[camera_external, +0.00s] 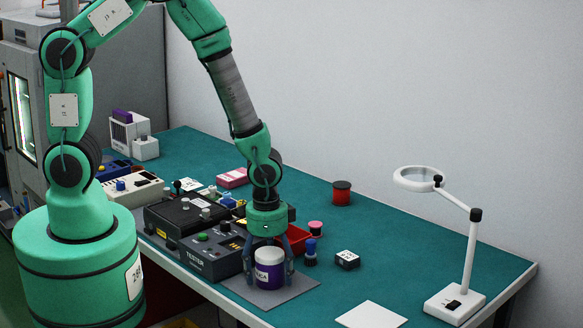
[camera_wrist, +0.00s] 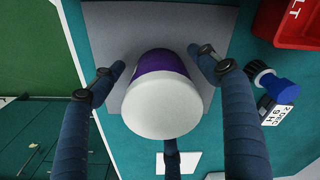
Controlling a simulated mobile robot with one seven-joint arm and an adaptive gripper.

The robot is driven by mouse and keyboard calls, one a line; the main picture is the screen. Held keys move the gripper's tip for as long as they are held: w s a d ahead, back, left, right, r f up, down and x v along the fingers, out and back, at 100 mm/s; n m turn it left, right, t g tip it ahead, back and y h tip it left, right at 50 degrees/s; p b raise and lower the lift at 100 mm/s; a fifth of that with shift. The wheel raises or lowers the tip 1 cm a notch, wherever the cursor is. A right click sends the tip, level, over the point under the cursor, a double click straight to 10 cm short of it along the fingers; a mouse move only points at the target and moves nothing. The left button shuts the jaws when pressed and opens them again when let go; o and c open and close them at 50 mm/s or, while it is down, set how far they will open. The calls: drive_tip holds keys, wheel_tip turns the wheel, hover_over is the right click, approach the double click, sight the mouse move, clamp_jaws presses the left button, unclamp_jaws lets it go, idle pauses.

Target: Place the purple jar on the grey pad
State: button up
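The purple jar (camera_external: 270,275) with a white lid stands upright on the grey pad (camera_external: 298,287) at the front edge of the table. In the wrist view its white lid (camera_wrist: 165,106) fills the middle, and the grey pad (camera_wrist: 110,30) spreads out beneath it. My gripper (camera_external: 269,277) is directly above the jar, pointing down, with its fingers spread around it. In the wrist view my gripper (camera_wrist: 160,62) shows narrow gaps between the left and right fingertips and the jar. The third finger is partly hidden behind the lid.
A black tester box (camera_external: 212,255) stands just left of the pad, and a red bin (camera_external: 292,240) is behind it. A blue-topped knob (camera_external: 310,250) and a small labelled block (camera_external: 347,259) are to the right. A white magnifier lamp (camera_external: 468,260) stands farther right.

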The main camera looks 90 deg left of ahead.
drive_tip(key=shift+r, duration=0.15)
wheel_tip(320, 180, up, 12)
drive_tip(key=shift+s+d+p, duration=0.1)
drive_tip(key=shift+s+p, duration=0.05)
drive_tip(key=shift+p, duration=0.55)
idle(0.6)
drive_tip(key=shift+r, duration=0.2)
wheel_tip(320, 180, up, 11)
drive_tip(key=d+t, duration=0.1)
drive_tip(key=s+d+r+t, duration=0.2)
drive_tip(key=s+r, duration=0.6)
drive_tip(key=r, duration=0.3)
drive_tip(key=s+d+r+t, duration=0.1)
drive_tip(key=s+r+t, duration=0.1)
drive_tip(key=s+r, duration=0.7)
wheel_tip(320, 180, up, 3)
drive_tip(key=shift+d, duration=0.35)
drive_tip(key=shift+f, duration=0.1)
